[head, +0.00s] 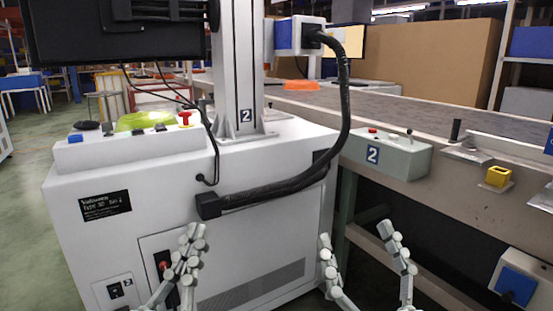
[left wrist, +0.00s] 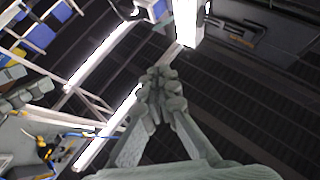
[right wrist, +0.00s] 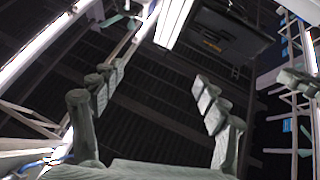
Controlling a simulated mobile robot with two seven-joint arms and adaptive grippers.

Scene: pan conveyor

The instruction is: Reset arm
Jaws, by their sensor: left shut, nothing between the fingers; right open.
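My left gripper (head: 190,245) is at the bottom of the head view, in front of the white machine cabinet (head: 100,240). Its fingers are together with nothing between them, and the left wrist view shows the fingertips (left wrist: 163,85) meeting. My right gripper (head: 357,245) is at the bottom, right of the left one, by the cabinet's right edge. Its fingers are spread apart and empty. The right wrist view shows a wide gap between its fingers (right wrist: 155,90). Both grippers point upward. Both wrist views look toward the dark ceiling with its bright lamps.
A conveyor (head: 400,115) runs along the right, with a grey control box (head: 385,155) and a yellow block (head: 497,176) on its edge. A black cable (head: 345,100) arches in front of the cabinet. A green item (head: 145,120) lies on the cabinet top. Open floor is at left.

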